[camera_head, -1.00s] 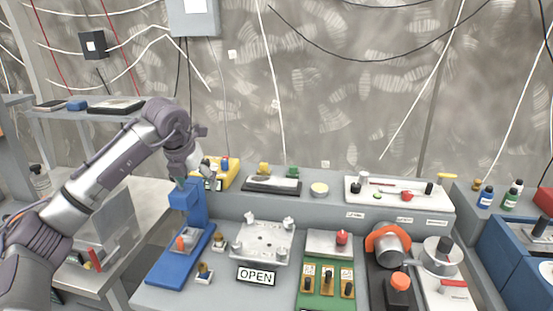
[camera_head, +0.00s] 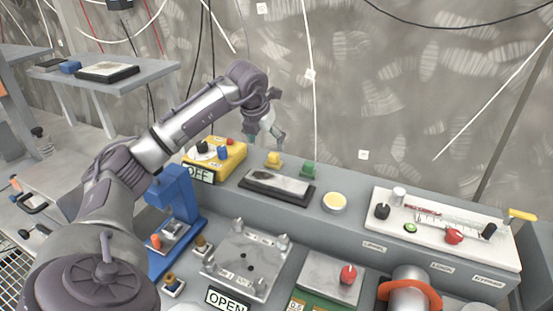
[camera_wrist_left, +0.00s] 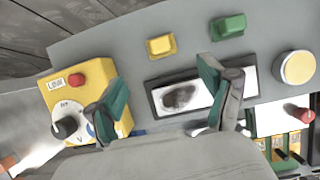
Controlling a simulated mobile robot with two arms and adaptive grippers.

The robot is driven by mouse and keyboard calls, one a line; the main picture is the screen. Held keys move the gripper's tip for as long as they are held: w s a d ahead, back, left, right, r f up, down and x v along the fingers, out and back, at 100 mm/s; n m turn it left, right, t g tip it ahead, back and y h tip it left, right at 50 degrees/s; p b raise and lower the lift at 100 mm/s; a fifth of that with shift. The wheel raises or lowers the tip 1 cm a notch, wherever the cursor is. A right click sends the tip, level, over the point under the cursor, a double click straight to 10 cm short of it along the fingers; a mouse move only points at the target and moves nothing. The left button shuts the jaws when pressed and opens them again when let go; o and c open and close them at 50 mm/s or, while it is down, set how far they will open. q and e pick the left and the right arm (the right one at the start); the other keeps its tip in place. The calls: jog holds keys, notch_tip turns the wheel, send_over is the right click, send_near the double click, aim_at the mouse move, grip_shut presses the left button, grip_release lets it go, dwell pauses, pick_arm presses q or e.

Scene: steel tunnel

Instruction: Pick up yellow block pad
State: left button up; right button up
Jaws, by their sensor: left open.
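The yellow block pad (camera_head: 273,160) is a small yellow block on the grey raised ledge, left of a similar green block (camera_head: 308,169). It also shows in the left wrist view (camera_wrist_left: 160,46), upper middle, beyond my fingertips. My left gripper (camera_head: 272,132) is above the back of the ledge, close to the yellow block in the head view. In the left wrist view (camera_wrist_left: 162,78) its two green-padded fingers are spread wide with nothing between them. The yellow block is fully visible and apart from the fingers. My right gripper is not in view.
A dark-framed stone plate (camera_head: 277,186) lies in front of the blocks. A yellow control box (camera_head: 216,156) stands to the left, a round yellow-topped tin (camera_head: 334,202) to the right. A white tool panel (camera_head: 445,228) is farther right. The wall rises behind the ledge.

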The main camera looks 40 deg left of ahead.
aim_at(273, 155)
pick_arm(q)
jog(key=x, duration=0.4)
jog(key=shift+w, duration=0.1)
jog(key=shift+w+f, duration=0.1)
jog(key=shift+f, duration=0.1)
jog(key=shift+w+f+p, duration=0.15)
jog(key=shift+f+p, duration=0.05)
jog(key=shift+p, duration=0.2)
jog(key=x, duration=0.1)
jog(key=p+x, duration=0.1)
jog(key=x, duration=0.1)
jog(key=shift+w+f, duration=0.2)
jog(key=shift+w, duration=0.2)
jog(key=shift+w+a+f, duration=0.15)
jog(key=shift+w+f, duration=0.05)
jog(key=shift+f, duration=0.25)
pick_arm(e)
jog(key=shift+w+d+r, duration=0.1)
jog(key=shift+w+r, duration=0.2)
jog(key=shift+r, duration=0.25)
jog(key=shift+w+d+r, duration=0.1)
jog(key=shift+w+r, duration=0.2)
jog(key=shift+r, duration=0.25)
pick_arm(q)
jog(key=c, duration=1)
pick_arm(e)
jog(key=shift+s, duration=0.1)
